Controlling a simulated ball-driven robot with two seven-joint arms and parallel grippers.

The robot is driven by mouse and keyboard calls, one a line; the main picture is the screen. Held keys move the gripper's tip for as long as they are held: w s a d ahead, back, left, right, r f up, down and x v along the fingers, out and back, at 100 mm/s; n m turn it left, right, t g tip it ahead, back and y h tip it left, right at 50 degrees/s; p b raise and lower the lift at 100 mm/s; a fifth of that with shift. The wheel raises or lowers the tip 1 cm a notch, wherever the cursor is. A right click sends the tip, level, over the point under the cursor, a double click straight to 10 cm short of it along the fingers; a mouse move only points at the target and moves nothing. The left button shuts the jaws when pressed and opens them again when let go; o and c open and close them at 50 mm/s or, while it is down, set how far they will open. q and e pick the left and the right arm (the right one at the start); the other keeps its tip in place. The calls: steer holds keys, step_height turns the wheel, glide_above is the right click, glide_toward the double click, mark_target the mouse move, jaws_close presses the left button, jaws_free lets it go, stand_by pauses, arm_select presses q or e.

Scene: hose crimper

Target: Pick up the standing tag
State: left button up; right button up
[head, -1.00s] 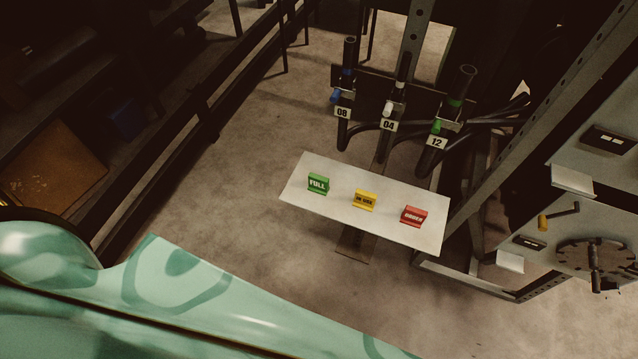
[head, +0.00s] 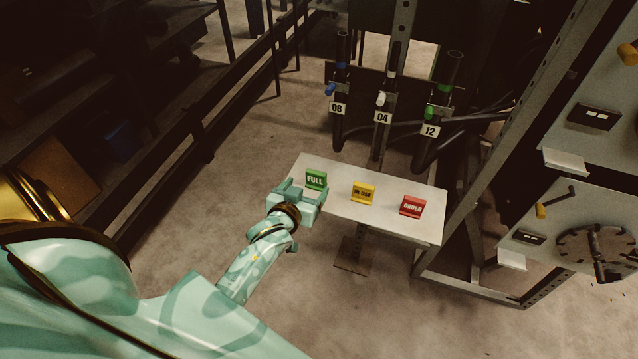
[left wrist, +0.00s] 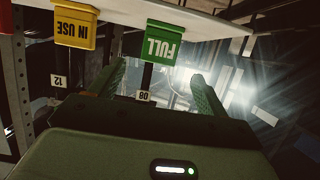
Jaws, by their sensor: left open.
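Three tags stand in a row on a white shelf plate (head: 385,225): a green FULL tag (head: 316,180) at the left, a yellow IN USE tag (head: 363,193) in the middle and a red ORDER tag (head: 412,206) at the right. My left gripper (head: 303,190) is open at the plate's left end, just in front of the green tag. In the left wrist view the green tag (left wrist: 161,43) appears upside down, beyond the gap between the open fingers (left wrist: 158,75), apart from them. The yellow tag (left wrist: 75,26) shows left of it. My right gripper is not in view.
Behind the plate hang hoses with number plates 08 (head: 338,108), 04 (head: 383,117) and 12 (head: 430,130). A metal frame (head: 520,130) and a panel with a crank (head: 556,203) stand at the right. Open floor lies in front of the plate.

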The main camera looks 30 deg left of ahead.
mark_target(315, 177)
arm_select(q)
steer(key=b+x, duration=0.1)
steer(key=x, duration=0.4)
steer(key=shift+s, duration=0.1)
steer(key=b+x, duration=0.2)
steer(key=x, duration=0.2)
steer(key=shift+w+f, duration=0.3)
steer(key=shift+w, duration=0.2)
steer(key=shift+r, duration=0.15)
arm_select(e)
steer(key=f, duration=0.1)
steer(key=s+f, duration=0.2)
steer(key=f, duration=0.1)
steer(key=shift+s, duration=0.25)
arm_select(q)
steer(key=c, duration=1)
